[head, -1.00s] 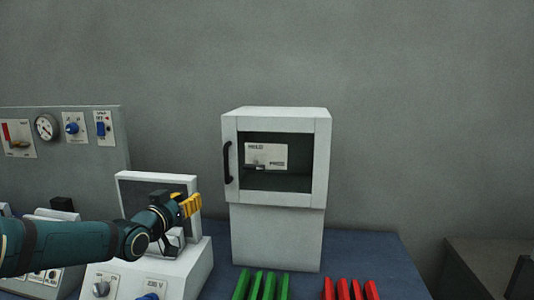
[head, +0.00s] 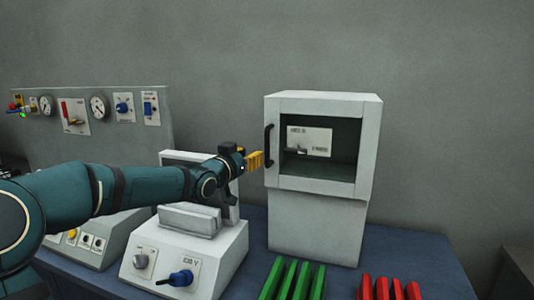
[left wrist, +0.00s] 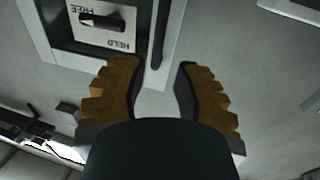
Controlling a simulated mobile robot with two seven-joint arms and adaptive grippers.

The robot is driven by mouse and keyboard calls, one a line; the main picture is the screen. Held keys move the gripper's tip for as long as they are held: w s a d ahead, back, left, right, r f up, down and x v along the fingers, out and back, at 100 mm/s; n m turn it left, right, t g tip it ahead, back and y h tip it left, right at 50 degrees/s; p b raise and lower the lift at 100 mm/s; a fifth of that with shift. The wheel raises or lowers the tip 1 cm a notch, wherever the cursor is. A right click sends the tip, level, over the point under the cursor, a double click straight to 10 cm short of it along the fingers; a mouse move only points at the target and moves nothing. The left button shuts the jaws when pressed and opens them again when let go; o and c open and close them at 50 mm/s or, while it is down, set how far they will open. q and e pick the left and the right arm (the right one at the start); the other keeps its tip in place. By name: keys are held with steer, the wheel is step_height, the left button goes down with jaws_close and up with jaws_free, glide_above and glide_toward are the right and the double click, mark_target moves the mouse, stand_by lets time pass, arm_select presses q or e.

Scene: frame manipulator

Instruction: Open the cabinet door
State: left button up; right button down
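The white cabinet (head: 318,225) stands on the blue bench. Its framed door (head: 366,150) looks shut, and a dark window shows a HELD/FREE plate (head: 310,141) with a lever inside. The black vertical handle (head: 268,147) is on the door's left edge. My left gripper (head: 257,160) has yellow fingers and is just left of the handle. In the left wrist view the gripper (left wrist: 160,75) is open and empty, with the handle (left wrist: 158,38) ahead of the gap between the fingers, apart from them. My right gripper is not in view.
A white device with a 230 V panel (head: 185,252) stands below my left forearm. Green bars (head: 293,280) and red bars (head: 390,289) lie in front of the cabinet. A control panel with gauges (head: 90,130) is at the left. The air right of the cabinet is clear.

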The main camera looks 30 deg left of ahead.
mark_target(266, 148)
arm_select(q)
steer(key=shift+w+b, duration=0.85)
steer(key=shift+w, duration=2.75)
steer(key=shift+w+a, duration=0.15)
steer(key=shift+w, duration=1.3)
jaws_close()
